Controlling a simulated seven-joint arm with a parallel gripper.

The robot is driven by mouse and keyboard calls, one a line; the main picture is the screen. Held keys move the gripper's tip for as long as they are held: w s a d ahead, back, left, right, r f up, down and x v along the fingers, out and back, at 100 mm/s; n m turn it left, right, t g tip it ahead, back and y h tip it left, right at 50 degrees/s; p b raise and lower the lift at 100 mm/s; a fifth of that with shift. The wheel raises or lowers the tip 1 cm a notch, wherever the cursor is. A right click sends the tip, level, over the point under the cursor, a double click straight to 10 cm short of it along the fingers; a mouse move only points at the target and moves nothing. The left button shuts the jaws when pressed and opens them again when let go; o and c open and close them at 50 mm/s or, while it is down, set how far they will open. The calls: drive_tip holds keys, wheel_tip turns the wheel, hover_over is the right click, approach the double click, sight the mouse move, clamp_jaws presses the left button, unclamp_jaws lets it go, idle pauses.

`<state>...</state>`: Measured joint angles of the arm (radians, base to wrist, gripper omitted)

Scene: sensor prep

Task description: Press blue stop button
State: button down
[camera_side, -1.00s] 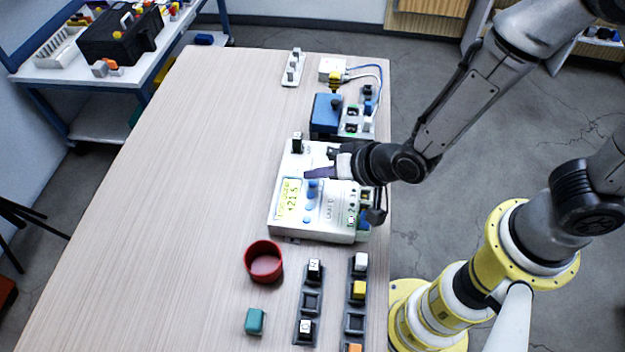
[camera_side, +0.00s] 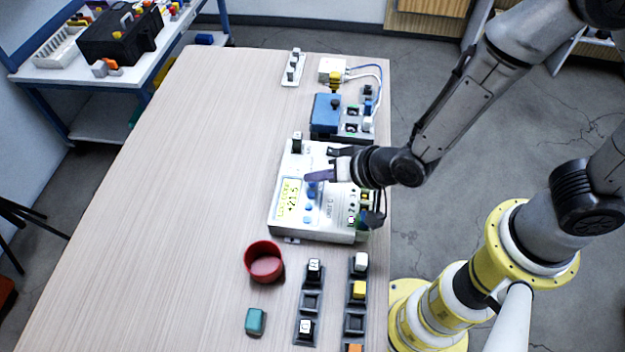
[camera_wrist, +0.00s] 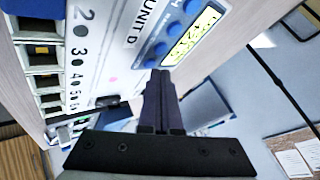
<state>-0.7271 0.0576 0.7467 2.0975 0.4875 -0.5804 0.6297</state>
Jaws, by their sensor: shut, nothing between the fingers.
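The white unit (camera_side: 325,225), marked UNIT D in the wrist view (camera_wrist: 105,30), lies on the table with a lit yellow-green display. A row of blue buttons (camera_side: 309,207) runs beside the display and also shows in the wrist view (camera_wrist: 175,27). I cannot read which one is the stop button. My gripper (camera_side: 314,178) is over the unit near the far end of that row. Its fingers are together and empty in the wrist view (camera_wrist: 158,75), with the tips close to the end button. I cannot tell whether they touch it; the fingers may hide part of the row.
A red bowl (camera_side: 263,276) and a teal block (camera_side: 255,321) stand on the near side of the unit, beside two dark racks of small blocks (camera_side: 310,300). A blue box (camera_side: 325,112) and wired parts lie beyond the unit. The left of the table is clear.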

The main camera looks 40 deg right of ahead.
sight(317, 187)
drive_tip(key=shift+f, duration=0.4)
idle(0.7)
drive_tip(key=shift+r, duration=0.8)
drive_tip(key=shift+r, duration=2.5)
drive_tip(key=shift+d, duration=0.1)
